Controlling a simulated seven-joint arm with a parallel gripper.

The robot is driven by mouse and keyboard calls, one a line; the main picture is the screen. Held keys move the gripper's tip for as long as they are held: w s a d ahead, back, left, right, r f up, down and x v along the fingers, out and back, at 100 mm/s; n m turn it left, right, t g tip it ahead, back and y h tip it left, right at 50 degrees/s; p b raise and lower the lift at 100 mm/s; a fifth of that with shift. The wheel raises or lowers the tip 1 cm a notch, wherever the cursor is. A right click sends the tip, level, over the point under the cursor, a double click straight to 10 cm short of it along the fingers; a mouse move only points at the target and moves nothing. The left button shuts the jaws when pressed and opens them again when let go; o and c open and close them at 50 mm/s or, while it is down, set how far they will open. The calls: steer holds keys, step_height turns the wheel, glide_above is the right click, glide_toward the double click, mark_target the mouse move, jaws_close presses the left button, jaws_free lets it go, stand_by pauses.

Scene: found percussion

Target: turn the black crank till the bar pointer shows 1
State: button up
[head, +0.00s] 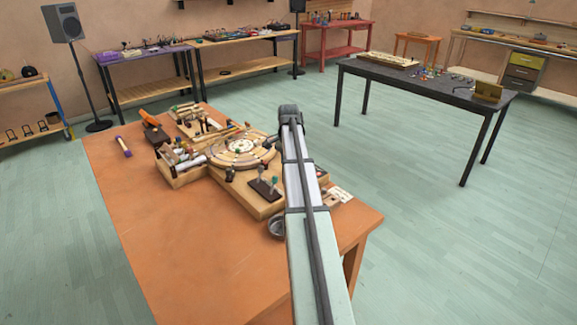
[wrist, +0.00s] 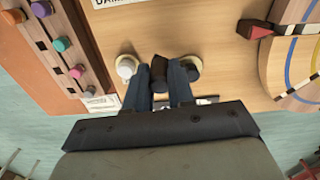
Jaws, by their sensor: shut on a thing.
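In the wrist view my gripper (wrist: 160,76) reaches onto a light wooden board, its two blue-grey fingers closed around a dark upright grip (wrist: 159,66), which looks like the handle of the black crank. The rest of the crank is hidden by the fingers. A red pointer tip (wrist: 258,31) on a dark block sits at the edge of a round wooden dial at the upper right; I cannot tell if it is the bar pointer, and no number can be read. In the head view my arm hides the gripper and the crank.
A white knob (wrist: 126,67) stands just left of the fingers and a dark knob (wrist: 193,68) just right. A rail with coloured pegs (wrist: 62,43) lies at left. In the head view the instrument's round dial (head: 240,147) sits on the orange table (head: 185,235), whose front is clear.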

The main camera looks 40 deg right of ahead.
steer(key=shift+d, duration=0.1)
jaws_close()
steer(key=n, duration=0.1)
steer(key=d+n, duration=0.1)
steer(key=n, duration=0.1)
steer(key=shift+s, duration=0.2)
steer(key=d+n, duration=0.1)
steer(key=n, duration=0.1)
steer(key=shift+n, duration=0.4)
steer(key=n, duration=0.2)
steer(key=d+n, duration=0.1)
steer(key=n, duration=0.1)
steer(key=d+n, duration=0.1)
steer(key=n, duration=0.1)
steer(key=shift+w+d, duration=0.1)
steer(key=shift+w, duration=0.15)
steer(key=o, duration=0.9)
jaws_free()
step_height(320, 180, up, 14)
steer(key=shift+f, duration=0.1)
